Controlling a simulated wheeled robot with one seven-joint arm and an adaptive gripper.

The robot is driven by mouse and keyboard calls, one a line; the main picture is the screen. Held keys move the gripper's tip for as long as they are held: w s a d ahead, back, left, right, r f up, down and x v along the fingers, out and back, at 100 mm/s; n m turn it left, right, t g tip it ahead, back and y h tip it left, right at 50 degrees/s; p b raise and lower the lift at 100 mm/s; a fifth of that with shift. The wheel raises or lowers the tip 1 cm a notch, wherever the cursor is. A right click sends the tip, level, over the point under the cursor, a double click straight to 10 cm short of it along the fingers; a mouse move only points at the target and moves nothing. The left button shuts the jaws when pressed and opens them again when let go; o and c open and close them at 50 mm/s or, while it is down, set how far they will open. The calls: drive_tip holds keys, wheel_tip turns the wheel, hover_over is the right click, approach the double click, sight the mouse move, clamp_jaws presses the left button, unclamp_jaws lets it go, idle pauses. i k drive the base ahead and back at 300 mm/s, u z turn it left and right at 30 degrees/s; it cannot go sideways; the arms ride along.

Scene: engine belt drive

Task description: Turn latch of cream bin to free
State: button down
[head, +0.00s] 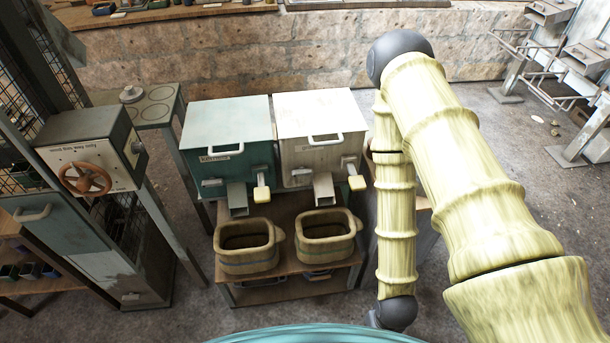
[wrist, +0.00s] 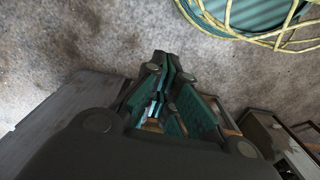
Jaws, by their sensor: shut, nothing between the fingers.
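The cream bin (head: 318,116) stands on a wooden stand in the head view, right of a teal bin (head: 226,130). It has a white handle on its lid, a metal chute (head: 324,188) at its front and a yellow-tipped lever (head: 356,182) at its front right. I cannot tell which part is the latch. My gripper (wrist: 166,62) shows in the wrist view, shut and empty, with its fingers together over the grey floor. In the head view my arm hangs right of the bins and my gripper is not visible. The cream bin is not recognisable in the wrist view.
Two wooden buckets (head: 245,246) (head: 327,235) sit under the chutes. A machine with a red-brown wheel (head: 84,179) stands at the left. A brick wall (head: 290,47) runs behind. Open floor (head: 472,130) lies at the right.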

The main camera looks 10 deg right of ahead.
sight(301, 172)
drive_tip(key=z, duration=1.7)
drive_tip(key=k, duration=0.85)
drive_tip(key=u, duration=1.65)
